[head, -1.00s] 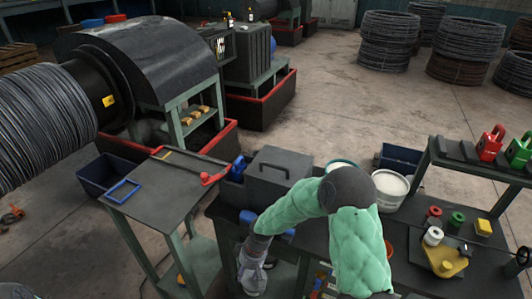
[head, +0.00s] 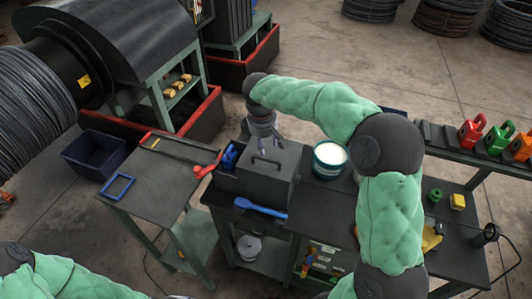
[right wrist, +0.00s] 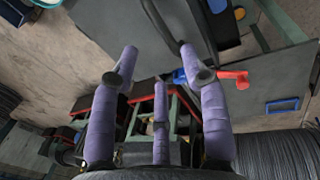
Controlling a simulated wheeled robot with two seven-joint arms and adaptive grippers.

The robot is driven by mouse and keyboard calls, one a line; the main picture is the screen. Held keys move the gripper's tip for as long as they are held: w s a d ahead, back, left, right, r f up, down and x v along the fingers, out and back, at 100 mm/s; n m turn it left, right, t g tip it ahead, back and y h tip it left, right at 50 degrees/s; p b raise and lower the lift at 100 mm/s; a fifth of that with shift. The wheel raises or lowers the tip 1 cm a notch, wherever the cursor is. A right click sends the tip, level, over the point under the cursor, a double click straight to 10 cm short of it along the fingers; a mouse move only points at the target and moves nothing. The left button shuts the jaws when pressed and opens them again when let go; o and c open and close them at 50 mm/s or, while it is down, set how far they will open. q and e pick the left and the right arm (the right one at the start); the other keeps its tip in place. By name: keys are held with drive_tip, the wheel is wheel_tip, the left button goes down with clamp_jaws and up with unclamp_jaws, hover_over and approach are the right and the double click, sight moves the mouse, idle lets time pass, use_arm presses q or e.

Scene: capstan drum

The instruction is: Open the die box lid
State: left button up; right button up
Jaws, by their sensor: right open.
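The die box (head: 266,188) is a dark grey box on the workbench, and its lid (head: 287,160) lies shut on top. A dark bar handle (head: 262,160) stands on the lid. My right gripper (head: 268,143) is open and empty at the far side of the lid, pointing down close to the handle. In the right wrist view, the handle (right wrist: 158,22) curves at the top, beyond the spread purple fingers (right wrist: 165,65). I cannot tell whether they touch it.
A blue tool (head: 260,208) lies on the bench before the box. A teal-rimmed bucket (head: 329,160) stands right of it. A side table (head: 160,180) on the left carries a red-handled part (head: 205,168) and a blue frame (head: 118,187). The wire drum (head: 35,115) is far left.

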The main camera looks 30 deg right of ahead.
sight(266, 159)
drive_tip(key=f, duration=0.2)
drive_tip(key=d+f, duration=0.1)
drive_tip(key=f, duration=0.2)
drive_tip(key=w+f, duration=0.1)
drive_tip(key=f, duration=0.2)
drive_tip(key=shift+w+d+f, duration=0.1)
drive_tip(key=shift+d+f, duration=0.05)
drive_tip(key=shift+c, duration=0.3)
clamp_jaws()
